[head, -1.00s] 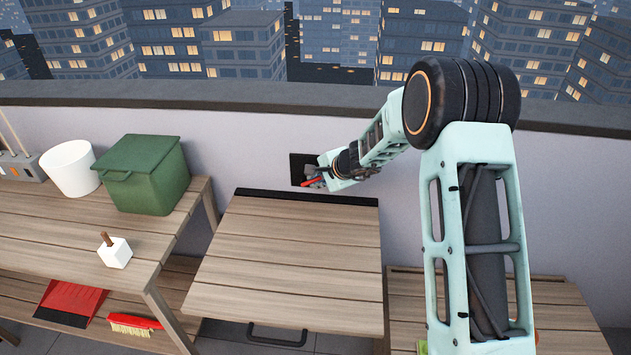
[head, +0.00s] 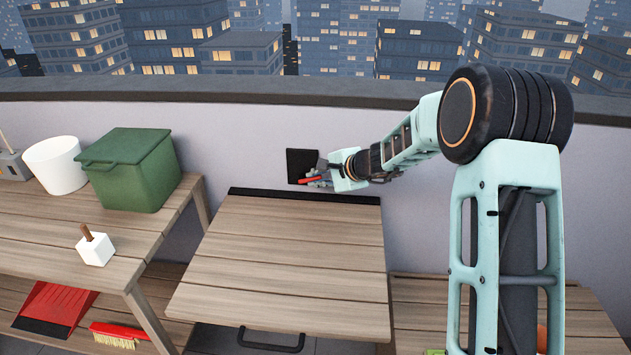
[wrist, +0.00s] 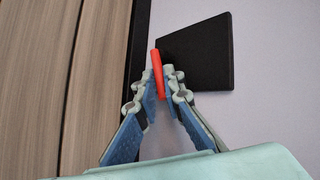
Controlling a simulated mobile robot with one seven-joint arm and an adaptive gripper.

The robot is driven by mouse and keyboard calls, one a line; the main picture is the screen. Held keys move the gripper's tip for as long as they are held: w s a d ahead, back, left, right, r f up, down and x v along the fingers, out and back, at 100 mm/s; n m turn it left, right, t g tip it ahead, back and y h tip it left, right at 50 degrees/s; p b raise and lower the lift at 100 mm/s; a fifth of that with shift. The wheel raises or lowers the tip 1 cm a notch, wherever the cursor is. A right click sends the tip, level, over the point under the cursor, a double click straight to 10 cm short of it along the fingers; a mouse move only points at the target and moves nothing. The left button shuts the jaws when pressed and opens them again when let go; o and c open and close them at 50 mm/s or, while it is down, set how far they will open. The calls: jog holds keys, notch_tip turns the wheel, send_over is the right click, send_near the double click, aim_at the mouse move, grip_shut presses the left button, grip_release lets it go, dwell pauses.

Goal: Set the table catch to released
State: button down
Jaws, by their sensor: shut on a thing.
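The table catch shows as a red lever (head: 310,179) in front of a black plate (head: 302,162) on the wall, just above the back edge of the folding wooden table (head: 285,262). In the wrist view the red lever (wrist: 157,75) stands between my fingertips, with the black plate (wrist: 205,55) behind it to the right. My gripper (head: 322,180) is shut on the red lever; it also shows in the wrist view (wrist: 160,80). The lever lies close to level in the head view. The catch's pivot is hidden.
A side bench at left holds a green bin (head: 133,168), a white pot (head: 54,165) and a white block with a brown peg (head: 95,246). A red dustpan (head: 58,306) and brush (head: 118,335) lie below. The tabletop is clear.

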jog(key=c, duration=2.3)
grip_release()
jog(key=shift+d, duration=0.1)
jog(key=v, duration=1.2)
